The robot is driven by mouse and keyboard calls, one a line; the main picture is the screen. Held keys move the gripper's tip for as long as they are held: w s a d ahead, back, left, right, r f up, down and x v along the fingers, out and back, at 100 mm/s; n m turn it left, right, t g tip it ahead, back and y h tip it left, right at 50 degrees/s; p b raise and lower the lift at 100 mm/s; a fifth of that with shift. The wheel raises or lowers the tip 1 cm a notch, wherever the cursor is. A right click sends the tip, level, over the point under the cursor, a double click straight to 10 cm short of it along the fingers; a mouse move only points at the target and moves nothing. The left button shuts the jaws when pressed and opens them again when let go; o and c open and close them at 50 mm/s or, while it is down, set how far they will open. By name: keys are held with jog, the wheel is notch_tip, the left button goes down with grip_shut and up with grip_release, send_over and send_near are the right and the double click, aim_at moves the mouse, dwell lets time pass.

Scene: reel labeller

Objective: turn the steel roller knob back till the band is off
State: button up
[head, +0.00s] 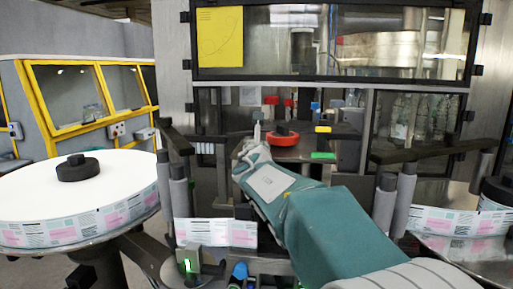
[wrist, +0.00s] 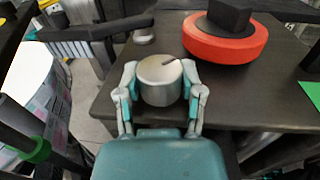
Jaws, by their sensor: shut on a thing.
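The steel roller knob (wrist: 160,82) is a short bright cylinder with a dark mark on its top, in the middle of the wrist view. My gripper (wrist: 160,88) has one finger on each side of it and is shut on it. In the head view my gripper (head: 257,133) reaches forward to the dark machine plate, and the knob is hard to make out there. A printed label band (head: 215,232) shows left of my teal arm. I cannot tell how it lies against the roller, as my arm covers part of that area.
A red disc with a black hub (wrist: 225,40) sits on the dark plate (wrist: 125,75), close right of the knob. A large label reel (head: 75,195) stands at left, another (head: 465,225) at right. Grey upright rollers (head: 180,205) flank my arm.

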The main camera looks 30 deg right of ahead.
jog(key=shift+r+n+y, duration=0.15)
jog(key=shift+n+y, duration=0.15)
jog(key=shift+y, duration=0.1)
dwell(0.4)
jog(key=o, duration=1.2)
jog(key=shift+w, duration=0.1)
jog(key=v, duration=1.2)
jog(key=shift+f, duration=0.35)
